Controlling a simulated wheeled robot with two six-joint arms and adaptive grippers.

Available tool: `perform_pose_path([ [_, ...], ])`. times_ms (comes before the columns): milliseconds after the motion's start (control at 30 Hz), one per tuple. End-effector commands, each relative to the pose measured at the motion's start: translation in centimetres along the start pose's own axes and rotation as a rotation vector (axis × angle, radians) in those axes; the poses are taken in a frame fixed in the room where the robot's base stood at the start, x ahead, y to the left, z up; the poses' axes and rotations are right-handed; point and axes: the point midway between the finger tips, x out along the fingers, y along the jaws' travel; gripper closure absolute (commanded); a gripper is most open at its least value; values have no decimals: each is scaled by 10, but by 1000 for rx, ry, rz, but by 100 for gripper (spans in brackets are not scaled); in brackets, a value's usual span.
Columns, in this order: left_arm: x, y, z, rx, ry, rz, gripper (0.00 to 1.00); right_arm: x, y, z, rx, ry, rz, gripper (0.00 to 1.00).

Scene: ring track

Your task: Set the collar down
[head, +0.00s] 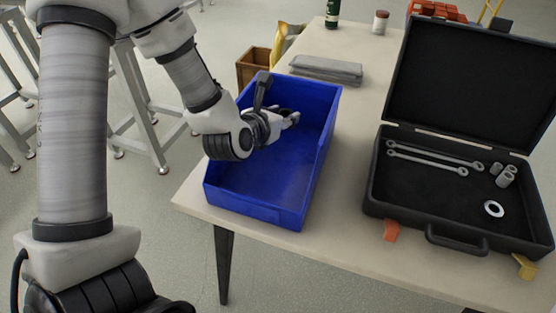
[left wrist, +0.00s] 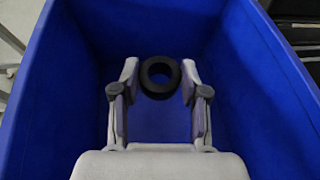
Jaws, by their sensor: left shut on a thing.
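The collar, a black ring (left wrist: 159,94), sits between the fingertips of my left gripper (left wrist: 159,80) in the left wrist view, its hole facing the camera. The gripper is shut on it. In the head view my left gripper (head: 292,118) reaches down inside the blue bin (head: 252,213); the collar is not clearly seen there. The bin's blue walls also surround the gripper in the left wrist view (left wrist: 262,85). I cannot tell whether the collar touches the bin floor. My right gripper is not in view.
An open black case (head: 455,232) stands right of the bin, with wrenches (head: 427,162), sockets (head: 504,175) and a metal ring (head: 494,209). A grey folded stack (head: 327,69), a green bottle (head: 332,14) and a small jar (head: 380,21) are behind. The bin floor looks otherwise clear.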

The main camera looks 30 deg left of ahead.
Motion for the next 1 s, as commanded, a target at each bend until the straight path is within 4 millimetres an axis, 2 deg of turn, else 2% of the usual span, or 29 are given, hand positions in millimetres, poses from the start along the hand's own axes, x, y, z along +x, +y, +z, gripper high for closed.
perform_pose_path([
  [33, 5, 0, -14, 1, 6, 0, 97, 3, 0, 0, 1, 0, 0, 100],
  [100, 11, 0, -27, 2, 5, 0, 97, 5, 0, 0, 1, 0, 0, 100],
  [400, 30, 1, -72, 2, 4, 1, 97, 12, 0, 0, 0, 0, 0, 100],
  [800, 33, 1, -78, 1, 0, 0, 97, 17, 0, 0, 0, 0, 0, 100],
  [833, 33, 1, -77, 1, 0, 0, 49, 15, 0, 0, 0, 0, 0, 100],
  [900, 32, 1, -76, 1, 1, 1, 31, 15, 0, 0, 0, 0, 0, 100],
  [1000, 32, 1, -76, 1, 1, 1, 31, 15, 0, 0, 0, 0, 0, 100],
])
